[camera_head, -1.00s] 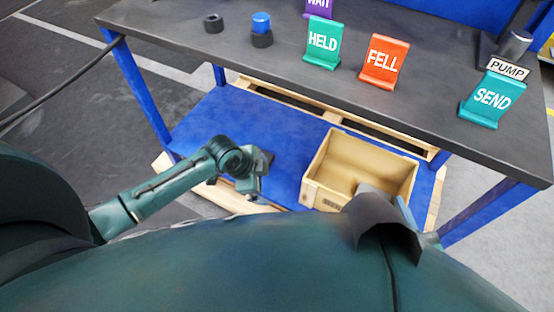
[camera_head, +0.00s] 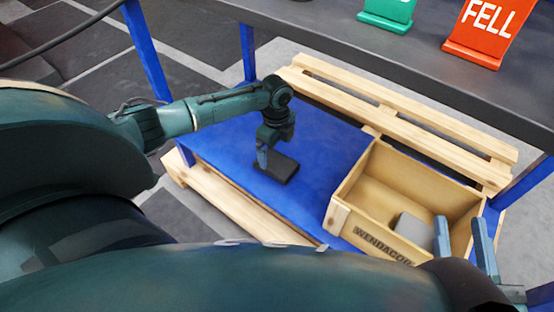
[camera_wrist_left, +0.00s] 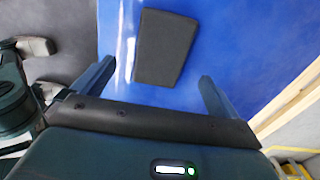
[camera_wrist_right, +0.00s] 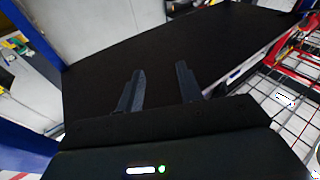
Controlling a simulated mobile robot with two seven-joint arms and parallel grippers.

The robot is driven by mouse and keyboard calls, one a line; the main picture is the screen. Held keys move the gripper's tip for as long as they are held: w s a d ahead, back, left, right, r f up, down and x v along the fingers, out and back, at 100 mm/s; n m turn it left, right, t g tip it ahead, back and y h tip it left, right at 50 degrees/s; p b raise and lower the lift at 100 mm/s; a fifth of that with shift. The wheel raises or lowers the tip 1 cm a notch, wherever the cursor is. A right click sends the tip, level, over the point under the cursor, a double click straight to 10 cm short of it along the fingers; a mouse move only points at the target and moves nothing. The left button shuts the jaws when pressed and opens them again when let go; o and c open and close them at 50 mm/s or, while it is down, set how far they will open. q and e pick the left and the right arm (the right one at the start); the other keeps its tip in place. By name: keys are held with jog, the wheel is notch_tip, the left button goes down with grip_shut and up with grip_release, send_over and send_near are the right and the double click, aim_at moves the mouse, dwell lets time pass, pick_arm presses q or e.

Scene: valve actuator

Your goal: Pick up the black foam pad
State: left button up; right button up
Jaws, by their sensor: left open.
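The black foam pad (camera_head: 284,171) lies flat on the blue surface of the lower pallet in the head view. In the left wrist view the dark pad (camera_wrist_left: 166,48) is just beyond and between my fingers, not held. My left gripper (camera_head: 264,158) points down close to the pad; its fingers (camera_wrist_left: 158,76) are spread with nothing between them. My right gripper (camera_head: 461,225) is in front of the wooden crate, its fingers apart and empty; they also show in the right wrist view (camera_wrist_right: 160,70).
The wooden crate (camera_head: 341,219) stands right of the pad, with a grey block (camera_head: 414,230) inside. Wooden pallet boards (camera_head: 400,118) edge the blue surface (camera_head: 320,150). A dark tabletop (camera_head: 370,55) with a red FELL sign (camera_head: 487,25) overhangs the back.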

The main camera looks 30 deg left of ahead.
pick_arm(q)
jog(key=shift+f, duration=0.65)
jog(key=shift+d+f+b, duration=0.15)
jog(key=shift+f+b, duration=0.55)
jog(key=shift+b, duration=0.05)
notch_tip(320, 180, down, 3)
jog(key=shift+w+f+b, duration=0.1)
jog(key=shift+b, duration=0.9)
jog(key=shift+d, duration=0.1)
pick_arm(e)
jog(key=r+n+y, duration=0.1)
jog(key=w+r+t+y, duration=0.1)
jog(key=r, duration=0.1)
jog(key=shift+n+y, duration=0.3)
jog(key=shift+n, duration=0.1)
pick_arm(q)
jog(key=c, duration=1.1)
